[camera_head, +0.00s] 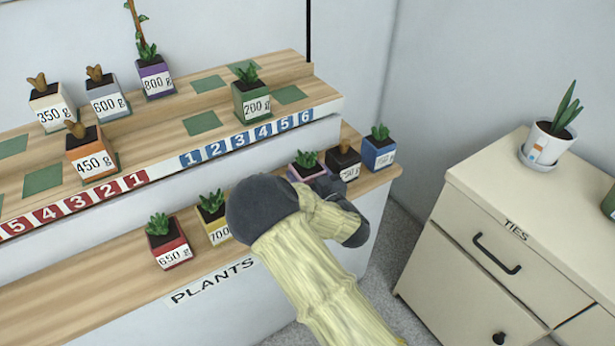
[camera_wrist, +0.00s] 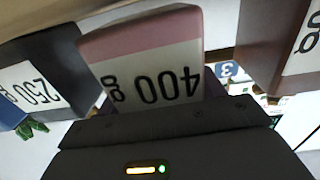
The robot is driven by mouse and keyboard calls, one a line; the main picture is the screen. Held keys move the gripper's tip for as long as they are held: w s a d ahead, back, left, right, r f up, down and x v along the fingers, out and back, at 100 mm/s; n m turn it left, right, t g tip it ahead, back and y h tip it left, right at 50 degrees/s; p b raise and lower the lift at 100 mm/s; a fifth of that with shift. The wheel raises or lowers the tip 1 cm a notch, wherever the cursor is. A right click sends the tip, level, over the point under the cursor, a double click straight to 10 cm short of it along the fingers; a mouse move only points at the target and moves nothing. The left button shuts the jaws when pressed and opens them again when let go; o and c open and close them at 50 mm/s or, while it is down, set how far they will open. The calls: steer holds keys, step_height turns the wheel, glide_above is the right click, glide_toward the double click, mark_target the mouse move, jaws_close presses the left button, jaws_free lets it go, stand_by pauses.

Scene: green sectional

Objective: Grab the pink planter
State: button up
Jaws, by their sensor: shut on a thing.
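The pink planter (camera_head: 305,168) stands on the lower wooden shelf, with a small green plant, partly hidden behind my arm. In the wrist view the pink planter (camera_wrist: 150,40) fills the upper middle, its white label reading 400 g upside down. My gripper (camera_wrist: 165,112) is shut on the pink planter, its dark body close against the label side. In the head view my wrist hides the fingers. I cannot tell whether the planter still touches the shelf.
A black planter (camera_head: 343,163) and a blue planter (camera_head: 379,152) stand close at the right. A yellow planter (camera_head: 213,222) and a red planter (camera_head: 170,245) stand left. The upper shelf (camera_head: 165,125) holds several planters. A cream cabinet (camera_head: 490,215) is at right.

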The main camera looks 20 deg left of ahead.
step_height(320, 180, up, 9)
steer(key=shift+f+p, duration=0.1)
steer(key=shift+p, duration=0.55)
